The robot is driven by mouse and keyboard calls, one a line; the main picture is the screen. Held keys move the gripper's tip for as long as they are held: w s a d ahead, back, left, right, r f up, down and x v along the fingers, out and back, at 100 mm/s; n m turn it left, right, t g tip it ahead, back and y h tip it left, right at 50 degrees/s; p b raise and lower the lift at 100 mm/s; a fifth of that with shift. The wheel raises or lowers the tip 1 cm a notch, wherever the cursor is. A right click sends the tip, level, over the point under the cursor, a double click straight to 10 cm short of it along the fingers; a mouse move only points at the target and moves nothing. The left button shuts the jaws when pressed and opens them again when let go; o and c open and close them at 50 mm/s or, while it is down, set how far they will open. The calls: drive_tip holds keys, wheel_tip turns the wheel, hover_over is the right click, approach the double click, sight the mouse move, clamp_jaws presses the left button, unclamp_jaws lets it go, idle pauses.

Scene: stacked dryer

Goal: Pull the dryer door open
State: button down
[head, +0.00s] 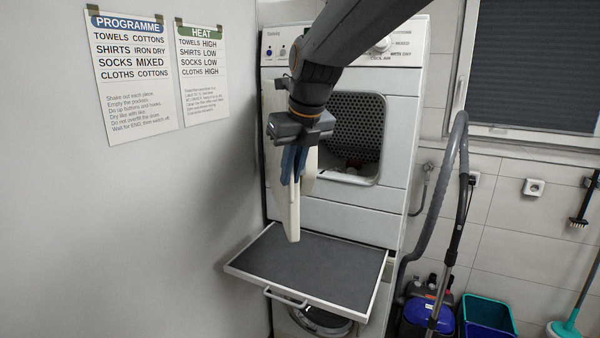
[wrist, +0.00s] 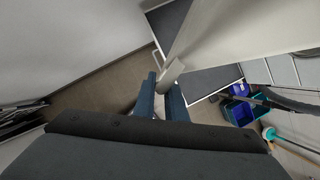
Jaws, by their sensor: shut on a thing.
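The dryer (head: 350,215) is a white machine with a dark, perforated drum opening (head: 357,130) that shows uncovered. Its white door (head: 294,222) stands swung out from the front, seen nearly edge-on at the left of the opening. In the wrist view the door (wrist: 240,28) is a broad pale panel at upper right. My gripper (head: 293,172) is at the door's near edge, with blue fingers pointing down. In the wrist view my gripper (wrist: 162,92) has its fingers shut on the pale door handle (wrist: 171,73). The gripper partly hides the door in the head view.
A pulled-out shelf with a dark top (head: 310,266) sits below the door. A washer (head: 322,320) is under it. A wall with posters (head: 130,75) is close on the left. A vacuum hose (head: 440,190) and buckets (head: 487,315) stand at right.

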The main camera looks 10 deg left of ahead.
drive_tip(key=shift+a, duration=0.1)
idle(0.3)
drive_tip(key=c, duration=2.1)
unclamp_jaws()
drive_tip(key=shift+b+v, duration=1.45)
drive_tip(key=shift+v, duration=2.5)
